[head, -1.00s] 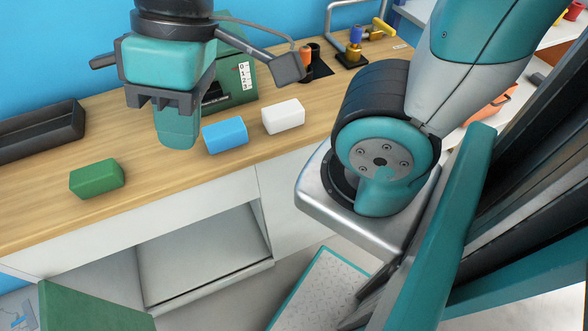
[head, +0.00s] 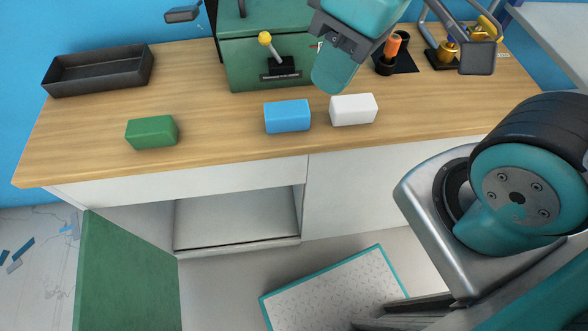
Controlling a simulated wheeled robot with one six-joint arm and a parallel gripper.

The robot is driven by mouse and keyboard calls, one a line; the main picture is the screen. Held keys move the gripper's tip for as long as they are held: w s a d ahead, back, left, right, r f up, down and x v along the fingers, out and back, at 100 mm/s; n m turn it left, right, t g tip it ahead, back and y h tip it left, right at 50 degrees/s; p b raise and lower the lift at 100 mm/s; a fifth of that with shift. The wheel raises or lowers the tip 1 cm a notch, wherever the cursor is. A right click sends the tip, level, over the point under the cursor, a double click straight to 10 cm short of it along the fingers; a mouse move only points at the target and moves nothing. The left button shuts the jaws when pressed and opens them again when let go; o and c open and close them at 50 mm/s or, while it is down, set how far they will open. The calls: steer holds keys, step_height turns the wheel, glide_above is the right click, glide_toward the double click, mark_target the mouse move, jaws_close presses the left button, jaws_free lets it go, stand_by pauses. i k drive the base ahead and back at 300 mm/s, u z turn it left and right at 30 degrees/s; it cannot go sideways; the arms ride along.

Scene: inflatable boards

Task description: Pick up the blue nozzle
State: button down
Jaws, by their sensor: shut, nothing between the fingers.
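A small blue piece (head: 453,33), which looks like the blue nozzle, stands on a gold fitting on a dark base at the back right of the bench. It is small and partly crowded by grey parts in front, so its shape is hard to tell. My gripper (head: 331,88) is shut and empty. It points down in front of the green box, to the left of the blue piece and apart from it. Its tip shows just above the white block in the picture.
Green (head: 152,132), blue (head: 287,117) and white (head: 353,110) blocks lie along the wooden bench (head: 225,150). A dark tray (head: 98,72) is at the back left. A green box (head: 250,55) with a yellow-knobbed lever and a holder with an orange piece (head: 393,44) stand behind.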

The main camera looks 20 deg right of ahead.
mark_target(451, 42)
steer(key=u, duration=1.8)
steer(key=k, duration=0.8)
steer(key=z, duration=2.25)
steer(key=i, duration=0.5)
steer(key=z, duration=0.05)
